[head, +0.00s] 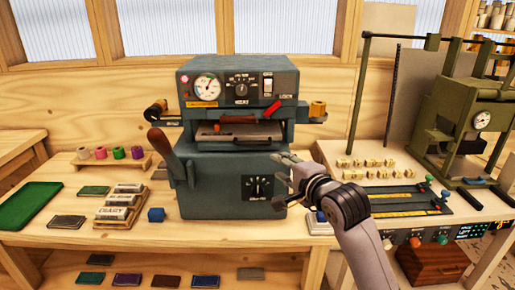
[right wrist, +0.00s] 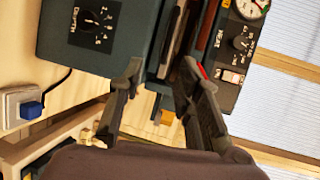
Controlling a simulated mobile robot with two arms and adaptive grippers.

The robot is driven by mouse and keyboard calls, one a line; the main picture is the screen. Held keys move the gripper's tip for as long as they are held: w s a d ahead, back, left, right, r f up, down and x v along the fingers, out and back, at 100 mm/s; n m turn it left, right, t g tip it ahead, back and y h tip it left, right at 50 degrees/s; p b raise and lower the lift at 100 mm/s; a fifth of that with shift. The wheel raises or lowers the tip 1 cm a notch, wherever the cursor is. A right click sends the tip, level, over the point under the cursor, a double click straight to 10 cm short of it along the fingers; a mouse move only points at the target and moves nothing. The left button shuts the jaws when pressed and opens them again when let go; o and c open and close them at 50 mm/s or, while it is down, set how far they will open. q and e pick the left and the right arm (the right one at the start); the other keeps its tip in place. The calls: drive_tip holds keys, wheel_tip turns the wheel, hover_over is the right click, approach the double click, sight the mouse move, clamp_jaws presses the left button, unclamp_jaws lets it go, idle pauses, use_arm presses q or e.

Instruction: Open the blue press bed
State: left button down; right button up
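The blue-grey press (head: 232,170) stands on the wooden bench in the head view. Its bed (head: 232,139) sits in the front opening, with a reddish-brown handle (head: 238,119) above it. A red lock lever (head: 272,107) is at the opening's upper right. My right gripper (head: 281,158) is in front of the press's right side, below the bed. In the right wrist view, the fingers of my right gripper (right wrist: 163,68) are spread with nothing visible between them. The press (right wrist: 60,45) appears turned sideways there, with its opening beyond the fingertips. My left gripper is not in view.
A dark lever with a brown grip (head: 163,144) juts from the press's left side. Foil rolls (head: 110,154), type blocks (head: 122,203) and a blue cube (head: 156,215) lie left of it. A green machine (head: 465,115) stands at the right.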

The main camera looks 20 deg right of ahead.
drive_tip(key=r, duration=0.2)
drive_tip(key=p, duration=0.1)
approach(254, 145)
drive_tip(key=x, duration=0.8)
drive_tip(key=shift+w, duration=0.15)
drive_tip(key=shift+c, duration=0.5)
clamp_jaws()
